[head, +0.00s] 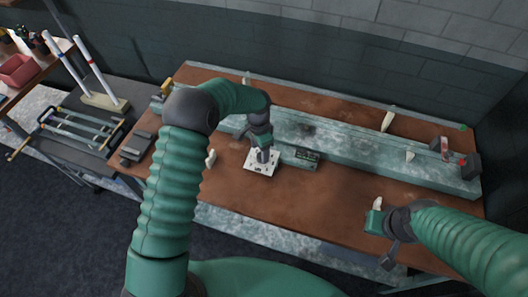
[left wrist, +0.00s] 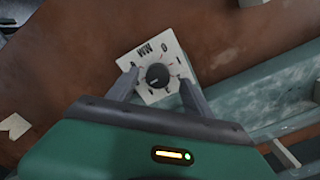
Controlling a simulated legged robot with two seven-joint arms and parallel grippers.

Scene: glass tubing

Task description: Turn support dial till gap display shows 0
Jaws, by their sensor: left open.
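The support dial is a black round knob (left wrist: 157,75) on a white square plate (left wrist: 148,52) with printed marks, seen in the left wrist view. In the head view the plate (head: 261,168) lies on the brown bench. My left gripper (left wrist: 158,84) is open, with one finger on each side of the knob and a gap to it on both sides. In the head view my left gripper (head: 264,153) is over the plate and hides the knob. A small green box with a dark panel (head: 306,154), possibly the gap display, sits to the right; its reading is too small to read. My right gripper (head: 376,222) is at the bench's right front; its fingers are unclear.
A long grey-green rail (head: 350,145) runs along the back of the brown bench (head: 320,195), with cream pegs and a red and black part (head: 468,166) at its right end. A small cream piece (head: 211,158) stands left of the plate. Bare bench lies between the grippers.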

